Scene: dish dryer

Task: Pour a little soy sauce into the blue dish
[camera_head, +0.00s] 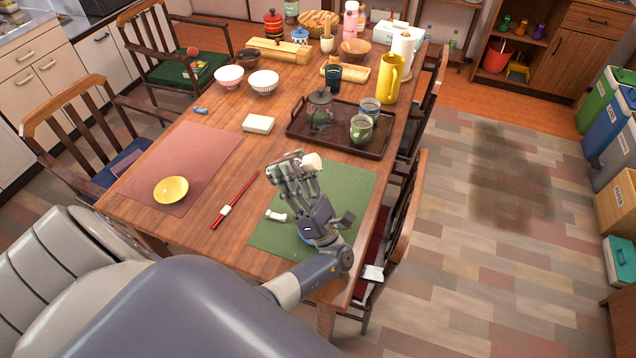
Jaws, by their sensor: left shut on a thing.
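My left gripper (298,164) is above the green placemat (352,182) at the table's near right. Its fingers are shut on a small cream-coloured thing (312,162) with a rounded top. Most of that thing is hidden by the fingers, so I cannot tell if it is the soy sauce. I cannot make out a blue dish for certain. A small blue patch shows beside the gripper's body over the green mat, and I cannot tell what it is. A yellow dish (171,189) sits on the pink placemat (190,150) at the left. My right gripper is out of view.
Red chopsticks (243,190) lie between the mats. A white rest (276,215) is on the green mat. Behind stand a dark tray (338,143) with a teapot (320,105) and cups, a white box (258,124), bowls (264,82) and a yellow pitcher (390,78). Chairs surround the table.

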